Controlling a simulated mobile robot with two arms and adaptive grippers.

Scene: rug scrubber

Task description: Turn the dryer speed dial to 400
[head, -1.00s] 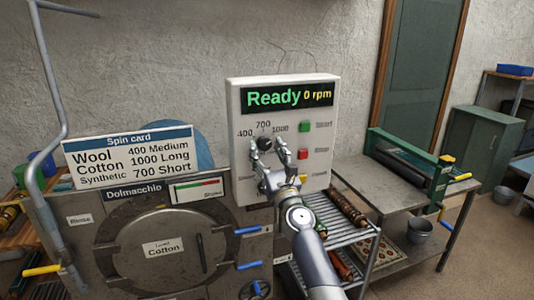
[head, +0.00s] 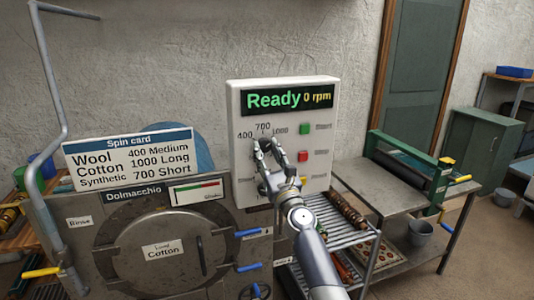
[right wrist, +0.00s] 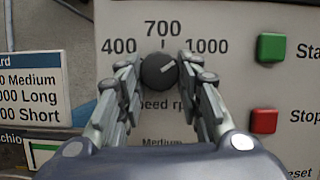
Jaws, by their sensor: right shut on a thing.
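The dryer speed dial (head: 264,144) is a round dark knob on the white control panel (head: 240,110), under the marks 400, 700 and 1000. In the right wrist view the dial (right wrist: 158,71) has a light pointer line slanting up and right, toward the 1000 side. My right gripper (head: 268,150) is shut on the dial, with one finger on each side; the fingers also show in the right wrist view (right wrist: 157,76). The panel's display (head: 287,98) reads Ready, 0 rpm. My left gripper is not in view.
Green (head: 304,129) and red (head: 303,155) buttons sit right of the dial. The spin card (head: 127,157) lists Wool 400, Cotton 1000, Synthetic 700. The round-doored washer (head: 160,245) stands left; a slatted rack (head: 345,235) and metal table (head: 385,183) stand right.

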